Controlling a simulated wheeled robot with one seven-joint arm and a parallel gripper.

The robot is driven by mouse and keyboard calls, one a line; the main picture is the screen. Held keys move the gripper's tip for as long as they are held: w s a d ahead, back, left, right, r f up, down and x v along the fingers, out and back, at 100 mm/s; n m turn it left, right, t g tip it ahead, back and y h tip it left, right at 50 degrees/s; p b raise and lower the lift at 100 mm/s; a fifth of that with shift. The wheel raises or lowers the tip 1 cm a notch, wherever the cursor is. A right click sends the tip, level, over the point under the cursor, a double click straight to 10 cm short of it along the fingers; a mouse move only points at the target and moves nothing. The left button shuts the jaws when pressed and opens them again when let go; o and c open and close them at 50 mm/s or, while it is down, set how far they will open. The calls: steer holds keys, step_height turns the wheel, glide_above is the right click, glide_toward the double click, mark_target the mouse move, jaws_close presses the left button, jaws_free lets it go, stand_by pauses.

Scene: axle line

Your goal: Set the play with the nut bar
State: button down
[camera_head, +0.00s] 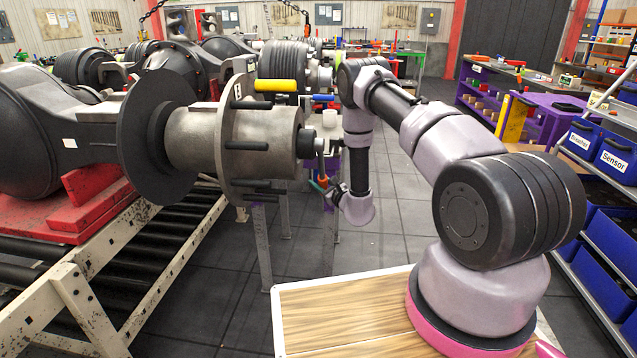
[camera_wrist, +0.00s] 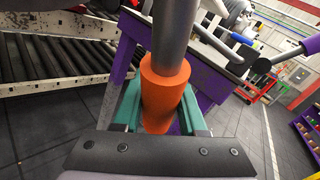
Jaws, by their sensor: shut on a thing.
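My gripper (camera_head: 321,184) is shut on the orange grip (camera_wrist: 163,95) of the nut bar. Its teal fingers lie on both sides of the grip in the wrist view. The bar's grey shaft (camera_wrist: 171,35) runs up out of the top of that view. In the head view the nut bar (camera_head: 320,163) hangs below the dark end (camera_head: 306,143) of the grey wheel hub (camera_head: 213,140), close to it. I cannot tell whether the bar's upper end is seated on the nut. The hub has a round flange with several dark studs and a large dark disc behind it.
The axle rests on red blocks (camera_head: 95,190) over a roller line (camera_head: 30,265) at left. Blue bins (camera_head: 617,158) stand on a rack at right. Grey floor (camera_head: 400,215) between is clear.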

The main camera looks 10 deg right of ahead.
stand_by(0.3)
steer(key=s+a+f+m+g, duration=0.1)
steer(key=s+g, duration=0.1)
steer(key=s, duration=0.3)
steer(key=s+a+f+m+g, duration=0.2)
steer(key=s, duration=0.3)
steer(key=shift+s+a+f+g+h, duration=0.15)
steer(key=shift+s+f+g+h, duration=0.15)
steer(key=shift+c, duration=2.3)
jaws_free()
steer(key=v, duration=1)
steer(key=shift+s+r, duration=0.2)
steer(key=shift+s, duration=0.15)
